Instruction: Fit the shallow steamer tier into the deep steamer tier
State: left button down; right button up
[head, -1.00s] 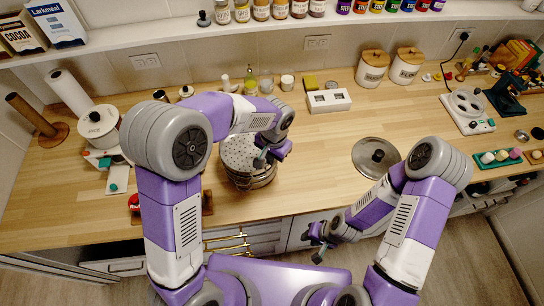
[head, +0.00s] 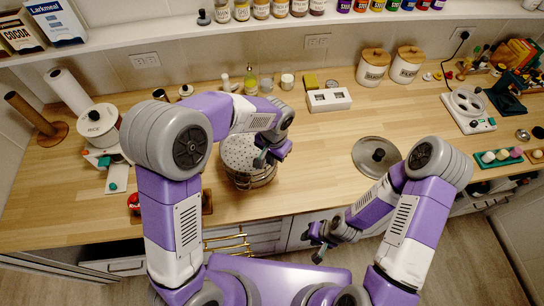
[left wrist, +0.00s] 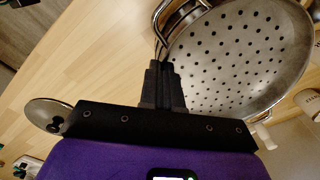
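The shallow steamer tier (head: 240,150) is a round metal pan with a perforated bottom. It sits at the top of the deep steamer tier (head: 238,182), whose side and wire handle show below it; I cannot tell whether it is fully seated. In the left wrist view the perforated tier (left wrist: 235,55) fills the upper right, and wire handles (left wrist: 182,18) show at its upper left edge. My left gripper (head: 264,158) is at the tier's right side, its fingers (left wrist: 163,75) close together at the rim, shut on the shallow tier. My right gripper (head: 314,246) is open and empty, in front of the counter.
A round lid with a dark knob (head: 377,157) lies on the counter to the right. A white box (head: 328,100), canisters (head: 372,68) and small jars stand at the back. A hot plate (head: 468,108) is far right. The counter between steamer and lid is clear.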

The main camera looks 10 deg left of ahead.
pick_arm(q)
jog(key=shift+f, duration=0.3)
jog(key=c, duration=1.3)
grip_release()
jog(key=shift+r, duration=0.1)
notch_tip(320, 180, up, 8)
jog(key=shift+d+f, duration=0.15)
jog(key=shift+f, duration=0.1)
jog(key=shift+s+f, duration=0.1)
jog(key=shift+s, duration=0.05)
